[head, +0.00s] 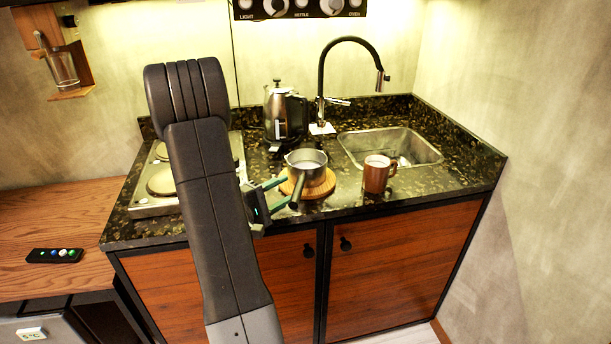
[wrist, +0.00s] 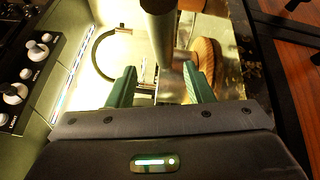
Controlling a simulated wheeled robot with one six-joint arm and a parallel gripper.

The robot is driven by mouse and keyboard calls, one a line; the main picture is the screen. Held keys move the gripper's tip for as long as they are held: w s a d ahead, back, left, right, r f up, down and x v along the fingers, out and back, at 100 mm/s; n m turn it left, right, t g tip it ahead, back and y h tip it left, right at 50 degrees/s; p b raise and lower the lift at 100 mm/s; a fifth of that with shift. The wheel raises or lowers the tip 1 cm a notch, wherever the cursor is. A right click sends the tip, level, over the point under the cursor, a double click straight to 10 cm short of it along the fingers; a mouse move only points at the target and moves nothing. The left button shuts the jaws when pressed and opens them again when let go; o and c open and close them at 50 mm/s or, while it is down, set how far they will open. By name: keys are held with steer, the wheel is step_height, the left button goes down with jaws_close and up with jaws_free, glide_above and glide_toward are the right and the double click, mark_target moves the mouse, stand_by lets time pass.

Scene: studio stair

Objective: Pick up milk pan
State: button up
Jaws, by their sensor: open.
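The milk pan (head: 307,166) is a small metal pan with a dark handle, standing on a round wooden trivet (head: 322,190) on the dark stone counter. Its handle (head: 297,190) points toward the front, at my gripper. My gripper (head: 281,193) has green fingers and is open at the handle. In the wrist view, the grey handle (wrist: 160,35) runs down between the two green fingers of my gripper (wrist: 160,88), with space on both sides. The pan's body is partly hidden there, and I cannot tell whether a finger touches it.
A copper-coloured mug (head: 376,175) stands right of the pan, before the sink (head: 395,134). A kettle (head: 280,115) stands behind the pan. A tall black faucet (head: 321,80) rises by the sink. The hob (head: 151,205) is at left, partly behind my arm.

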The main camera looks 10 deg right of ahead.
mark_target(302, 183)
steer(key=shift+f+p+x, duration=0.15)
steer(key=shift+p+x, duration=0.35)
steer(key=shift+x, duration=0.9)
steer(key=shift+f+p+x, duration=0.2)
steer(key=shift+p+x, duration=0.25)
steer(key=shift+x, duration=0.95)
steer(key=shift+w, duration=0.2)
steer(key=shift+r, duration=0.1)
jaws_close()
